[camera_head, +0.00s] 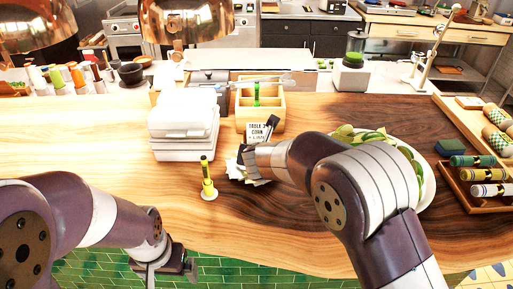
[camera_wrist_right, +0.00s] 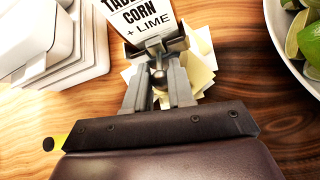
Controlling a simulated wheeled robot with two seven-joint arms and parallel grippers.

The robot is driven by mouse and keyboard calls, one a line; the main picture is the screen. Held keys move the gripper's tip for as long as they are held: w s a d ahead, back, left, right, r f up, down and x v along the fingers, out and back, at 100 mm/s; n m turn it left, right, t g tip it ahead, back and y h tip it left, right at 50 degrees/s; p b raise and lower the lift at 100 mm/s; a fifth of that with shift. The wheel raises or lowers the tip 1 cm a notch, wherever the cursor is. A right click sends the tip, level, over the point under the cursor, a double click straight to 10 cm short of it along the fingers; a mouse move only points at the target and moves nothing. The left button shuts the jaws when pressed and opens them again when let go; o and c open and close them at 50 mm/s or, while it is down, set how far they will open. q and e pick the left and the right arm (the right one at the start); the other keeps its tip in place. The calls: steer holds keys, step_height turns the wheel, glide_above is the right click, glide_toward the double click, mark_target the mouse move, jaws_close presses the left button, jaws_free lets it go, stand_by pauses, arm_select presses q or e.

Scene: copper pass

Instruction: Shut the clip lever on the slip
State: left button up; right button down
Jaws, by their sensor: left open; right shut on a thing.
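The white slip (camera_head: 262,132), printed with table, corn and lime, stands upright on the counter; it also shows at the top of the right wrist view (camera_wrist_right: 150,25). Below it is a grey metal clip (camera_wrist_right: 172,50) with a small round knob (camera_wrist_right: 158,78) that appears to be its lever. My right gripper (camera_wrist_right: 158,88) is shut, with its two fingers on either side of this knob. In the head view my right wrist hides most of the clip. My left gripper (camera_head: 170,272) is open and empty, low at the counter's front edge, away from the clip.
Pale loose papers (camera_wrist_right: 200,72) lie under the clip. White stacked boxes (camera_head: 184,130) and a yellow-green stand (camera_head: 208,180) are to the left. A plate of limes (camera_head: 428,180) is close on the right, partly behind my arm.

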steer(key=c, duration=1)
jaws_free()
steer(key=shift+c, duration=0.2)
steer(key=shift+r, duration=0.1)
steer(key=v, duration=1.2)
steer(key=shift+s+p, duration=0.2)
steer(key=shift+p, duration=0.15)
steer(key=shift+r, duration=0.1)
